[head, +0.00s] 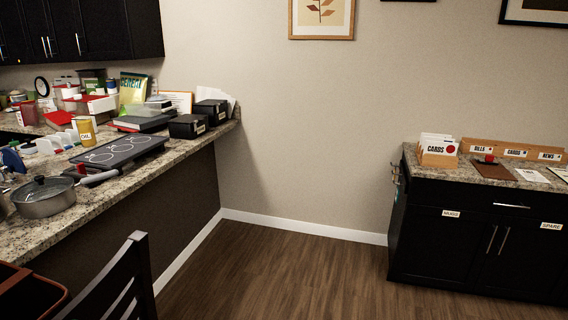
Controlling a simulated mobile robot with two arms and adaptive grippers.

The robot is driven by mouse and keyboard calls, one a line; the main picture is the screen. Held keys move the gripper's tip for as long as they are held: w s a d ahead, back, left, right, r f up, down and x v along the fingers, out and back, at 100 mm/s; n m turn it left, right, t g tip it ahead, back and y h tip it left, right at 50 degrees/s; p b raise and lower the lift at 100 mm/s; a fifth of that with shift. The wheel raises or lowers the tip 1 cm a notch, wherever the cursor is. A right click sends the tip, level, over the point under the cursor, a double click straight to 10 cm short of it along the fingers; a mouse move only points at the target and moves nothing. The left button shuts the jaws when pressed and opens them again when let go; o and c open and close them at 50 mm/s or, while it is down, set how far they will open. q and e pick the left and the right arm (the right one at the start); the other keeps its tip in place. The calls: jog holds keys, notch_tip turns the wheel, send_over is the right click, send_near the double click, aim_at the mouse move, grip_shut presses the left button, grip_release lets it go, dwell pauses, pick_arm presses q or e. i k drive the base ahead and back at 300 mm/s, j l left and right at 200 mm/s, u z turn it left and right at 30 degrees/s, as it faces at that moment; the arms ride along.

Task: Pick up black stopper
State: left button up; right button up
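I cannot make out a black stopper for certain in the head view. The cluttered granite counter (150,175) on the left holds many small things, some too small or overlapped to tell. Two black boxes with labels stand at its far end, the nearer one (187,127) in front of the other (211,111). Neither of my grippers is in view.
A lidded pot (44,200) stands near the left counter's front edge, beside a black cooktop (118,151). A dark chair (120,285) stands in front. A black cabinet (470,235) with a card box (438,151) is right. The wooden floor (280,275) between is clear.

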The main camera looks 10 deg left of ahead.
aim_at(30, 144)
jog(key=i+l, duration=0.1)
jog(key=i, duration=1.6)
jog(key=i+j+u, duration=0.15)
jog(key=i+u, duration=1.1)
jog(key=i+l+u, duration=0.25)
jog(key=u, duration=0.15)
jog(key=i+j+u, duration=0.15)
jog(key=i+u, duration=0.25)
jog(key=i+l+u, duration=0.1)
jog(key=i+u, duration=0.35)
jog(key=i, duration=0.15)
jog(key=i+l+u, duration=0.2)
jog(key=i+u, duration=0.2)
jog(key=i, duration=0.15)
jog(key=k+u, duration=0.1)
jog(key=k, duration=0.55)
jog(key=u, duration=3.5)
jog(key=i+j+u, duration=0.55)
jog(key=i+u, duration=0.2)
jog(key=u, duration=0.2)
jog(key=i+l+z, duration=0.1)
jog(key=i+z, duration=0.75)
jog(key=i+j+z, duration=0.25)
jog(key=i+z, duration=0.2)
jog(key=i, duration=0.05)
